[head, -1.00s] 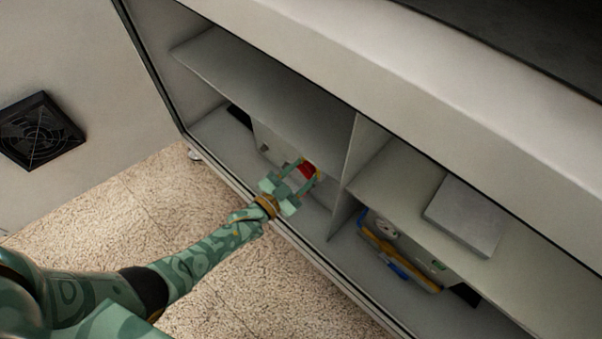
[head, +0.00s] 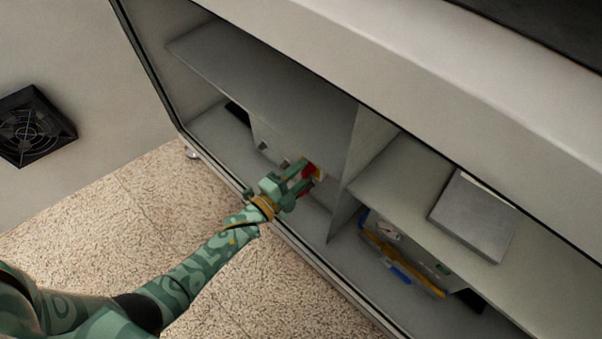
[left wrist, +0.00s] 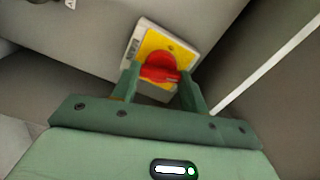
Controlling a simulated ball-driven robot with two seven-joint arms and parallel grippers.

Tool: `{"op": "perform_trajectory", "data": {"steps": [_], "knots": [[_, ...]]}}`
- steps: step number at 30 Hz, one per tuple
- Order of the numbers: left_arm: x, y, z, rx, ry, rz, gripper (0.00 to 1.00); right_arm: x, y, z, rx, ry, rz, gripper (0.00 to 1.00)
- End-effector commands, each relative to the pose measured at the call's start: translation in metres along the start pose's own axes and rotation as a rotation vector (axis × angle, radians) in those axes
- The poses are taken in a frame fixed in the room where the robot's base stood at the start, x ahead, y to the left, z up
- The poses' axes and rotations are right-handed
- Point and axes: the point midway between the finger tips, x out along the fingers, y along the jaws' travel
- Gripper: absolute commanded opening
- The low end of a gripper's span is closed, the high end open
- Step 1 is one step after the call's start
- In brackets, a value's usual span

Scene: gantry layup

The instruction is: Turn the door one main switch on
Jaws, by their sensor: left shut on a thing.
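The main switch is a red rotary knob (left wrist: 160,68) on a yellow plate (left wrist: 167,45) with a pale surround. It sits on a light grey box inside the left bay of the cabinet. My left gripper (left wrist: 158,80) is shut on the red knob, with one green finger on each side of it. In the head view the left gripper (head: 306,174) reaches into the bay, and the red knob (head: 309,170) shows partly between its fingers. The knob's exact angle is hard to tell. My right gripper is not in view.
The cabinet has a shelf (head: 270,85) above the switch and an upright divider (head: 348,170) just right of it. The right bay holds a grey box (head: 474,215) on its shelf and a unit with yellow and blue parts (head: 400,262) below. A black fan grille (head: 33,126) is at left.

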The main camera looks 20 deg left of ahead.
Motion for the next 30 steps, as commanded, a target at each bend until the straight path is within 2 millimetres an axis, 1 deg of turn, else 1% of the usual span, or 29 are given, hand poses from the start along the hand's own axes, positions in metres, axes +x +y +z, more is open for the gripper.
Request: {"op": "perform_trajectory", "data": {"steps": [1, 6, 13, 19, 30], "knots": [[-0.002, 0.004, 0.000, 0.033, -0.001, 0.005, 0.21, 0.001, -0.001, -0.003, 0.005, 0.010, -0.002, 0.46], [-0.001, 0.004, 0.000, 0.146, 0.000, 0.005, 0.21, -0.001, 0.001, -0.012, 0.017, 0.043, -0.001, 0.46], [-0.001, 0.004, 0.000, 0.243, 0.000, 0.006, 0.21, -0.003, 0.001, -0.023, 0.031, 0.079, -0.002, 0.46], [-0.002, 0.004, 0.000, 0.279, 0.000, 0.006, 0.21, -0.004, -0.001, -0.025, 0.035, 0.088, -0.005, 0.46], [-0.002, 0.004, 0.000, 0.286, 0.001, 0.007, 0.21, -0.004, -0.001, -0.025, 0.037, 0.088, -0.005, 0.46]]}}
